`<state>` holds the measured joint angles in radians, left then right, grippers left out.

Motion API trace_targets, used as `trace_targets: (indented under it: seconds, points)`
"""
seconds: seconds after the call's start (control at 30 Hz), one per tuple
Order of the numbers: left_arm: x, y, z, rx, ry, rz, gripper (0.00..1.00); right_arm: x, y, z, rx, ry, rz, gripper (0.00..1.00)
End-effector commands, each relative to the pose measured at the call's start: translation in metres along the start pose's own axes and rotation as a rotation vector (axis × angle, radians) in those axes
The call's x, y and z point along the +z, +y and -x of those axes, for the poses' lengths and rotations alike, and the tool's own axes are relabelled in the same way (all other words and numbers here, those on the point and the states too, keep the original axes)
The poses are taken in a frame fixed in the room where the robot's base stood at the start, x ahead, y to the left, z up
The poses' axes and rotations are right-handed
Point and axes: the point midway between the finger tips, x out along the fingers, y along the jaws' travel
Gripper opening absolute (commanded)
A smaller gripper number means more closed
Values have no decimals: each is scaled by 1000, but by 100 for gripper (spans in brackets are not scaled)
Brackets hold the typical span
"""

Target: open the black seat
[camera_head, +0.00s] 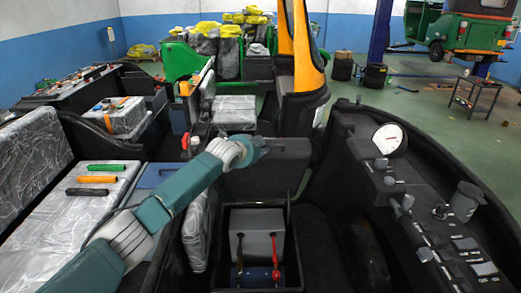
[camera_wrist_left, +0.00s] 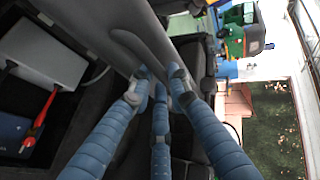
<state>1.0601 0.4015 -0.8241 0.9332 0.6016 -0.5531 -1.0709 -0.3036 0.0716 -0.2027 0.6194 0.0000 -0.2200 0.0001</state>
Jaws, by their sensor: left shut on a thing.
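The black seat (camera_head: 268,172) stands raised on edge behind an open compartment (camera_head: 214,262) in the head view. My left gripper (camera_head: 260,149) is at its upper left edge, shut on it. In the left wrist view, the blue fingers of my left gripper (camera_wrist_left: 160,80) close around the edge of the seat (camera_wrist_left: 105,28), which looks grey there. Parts of the fingers are hidden in the head view. My right gripper is in neither view.
The compartment holds a grey box (camera_head: 257,226) with a red and a black clamp. A dashboard (camera_head: 400,190) with a gauge is at right. A plastic-wrapped seat (camera_head: 75,215) with coloured-handled tools is at left. An orange-trimmed seat back (camera_head: 300,65) stands behind.

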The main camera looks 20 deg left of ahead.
Motion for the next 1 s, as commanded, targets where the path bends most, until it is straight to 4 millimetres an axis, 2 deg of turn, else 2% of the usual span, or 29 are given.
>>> trace_targets:
  seconds: [0.07, 0.1, 0.17, 0.47, 0.63, 0.77, 1.0]
  points:
    - [-2, -4, 1, -7, 5, 2, 0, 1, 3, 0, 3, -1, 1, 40]
    - [-2, -4, 1, -7, 5, 2, 25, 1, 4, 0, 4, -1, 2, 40]
    - [-2, -4, 1, -7, 4, 2, 37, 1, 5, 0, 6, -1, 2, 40]
    - [-1, -2, 1, -4, 2, 1, 37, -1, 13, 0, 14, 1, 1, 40]
    - [0, -2, 9, -3, 3, 1, 37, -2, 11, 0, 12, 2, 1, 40]
    - [0, -2, 25, -5, 3, -1, 37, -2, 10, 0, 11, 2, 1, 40]
    - [0, -2, 68, -6, 2, -2, 37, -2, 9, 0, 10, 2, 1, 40]
